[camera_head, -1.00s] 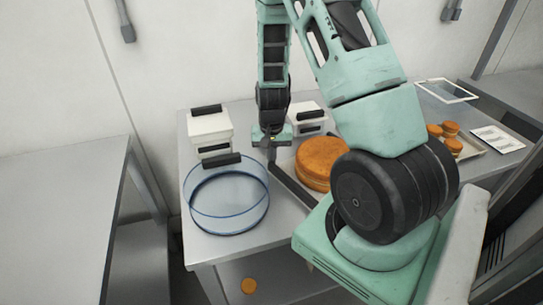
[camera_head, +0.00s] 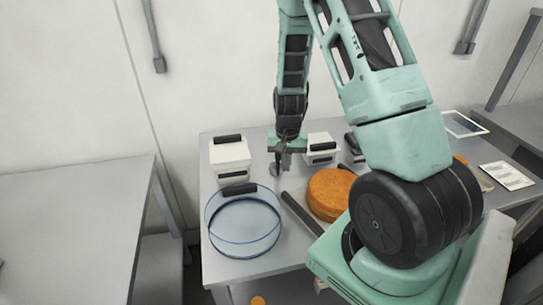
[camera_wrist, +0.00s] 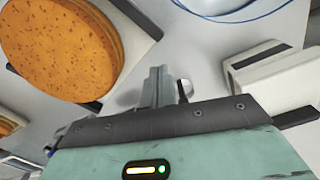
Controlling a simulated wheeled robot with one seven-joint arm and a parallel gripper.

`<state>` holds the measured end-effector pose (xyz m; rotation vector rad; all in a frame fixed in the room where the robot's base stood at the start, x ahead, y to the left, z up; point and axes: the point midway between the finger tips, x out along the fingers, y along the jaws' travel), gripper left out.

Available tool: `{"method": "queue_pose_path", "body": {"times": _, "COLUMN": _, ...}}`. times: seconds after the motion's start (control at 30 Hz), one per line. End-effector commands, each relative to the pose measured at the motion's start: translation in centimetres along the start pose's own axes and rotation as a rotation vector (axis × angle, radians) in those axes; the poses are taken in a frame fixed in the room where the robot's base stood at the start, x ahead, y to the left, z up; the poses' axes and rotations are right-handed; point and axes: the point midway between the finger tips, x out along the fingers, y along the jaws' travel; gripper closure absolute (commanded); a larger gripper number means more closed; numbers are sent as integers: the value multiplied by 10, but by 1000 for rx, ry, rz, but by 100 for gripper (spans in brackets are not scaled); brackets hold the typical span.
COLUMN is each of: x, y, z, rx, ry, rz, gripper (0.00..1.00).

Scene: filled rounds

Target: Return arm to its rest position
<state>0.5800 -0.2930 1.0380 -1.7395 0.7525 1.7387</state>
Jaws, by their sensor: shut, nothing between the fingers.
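In the wrist view the fingers (camera_wrist: 162,88) show closed above bare table, with the orange stack (camera_wrist: 62,45) at upper left and the white box (camera_wrist: 270,75) at right. My green arm is bent, coming down from the top of the head view. Its bulky near part hides some of the table's right side.
The clear blue-rimmed bowl (camera_head: 243,245) stands at the table's left front, with a white box (camera_head: 229,163) behind it. Another white box (camera_head: 318,152) is right of my gripper. The orange stack (camera_head: 329,194) sits right of a dark bar. A separate grey table (camera_head: 75,220) is left.

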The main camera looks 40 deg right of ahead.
Motion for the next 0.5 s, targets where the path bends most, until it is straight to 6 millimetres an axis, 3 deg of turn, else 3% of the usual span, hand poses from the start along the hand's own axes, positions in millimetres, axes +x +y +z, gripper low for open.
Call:
{"method": "queue_pose_path", "body": {"times": 0.33, "x": -3, "y": -4, "z": 1, "rx": -10, "ry": 0, "rz": -3, "gripper": 100}}
{"method": "queue_pose_path", "body": {"times": 0.43, "x": -12, "y": -33, "z": 20, "rx": -94, "ry": -6, "rz": -28, "gripper": 100}}
{"method": "queue_pose_path", "body": {"times": 0.5, "x": -22, "y": -62, "z": 44, "rx": -194, "ry": -14, "rz": -53, "gripper": 100}}
